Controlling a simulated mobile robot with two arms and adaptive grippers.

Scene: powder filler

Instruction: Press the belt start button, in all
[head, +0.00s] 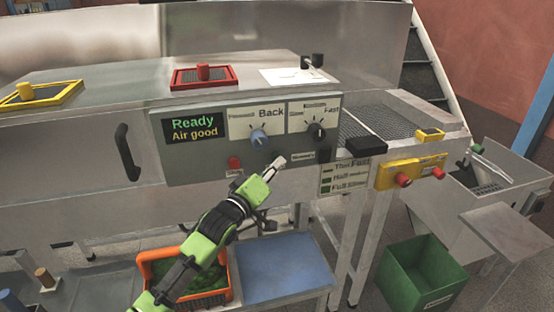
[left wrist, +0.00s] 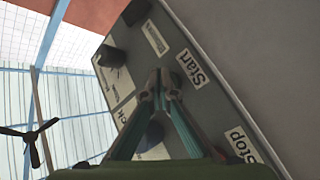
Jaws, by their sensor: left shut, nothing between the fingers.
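The grey control panel (head: 195,172) is on the front of the steel machine, and its display reads "Ready" and "Air good". The red stop button (head: 234,162) is low on the panel. My left gripper (head: 277,163) is shut and empty, its tips at the panel's lower part, right of the stop button. In the left wrist view the shut fingertips (left wrist: 160,82) are beside the Start label (left wrist: 190,68). The start button is hidden behind the fingers; I cannot tell whether they touch it. The Stop label (left wrist: 242,145) is farther down. My right gripper is not in view.
A blue knob (head: 258,138) and a dark knob (head: 317,131) stand out above the fingertips. A black handle (head: 127,152) is at left. An orange crate (head: 228,284) is below my arm. A yellow box with red buttons (head: 411,172) is at right.

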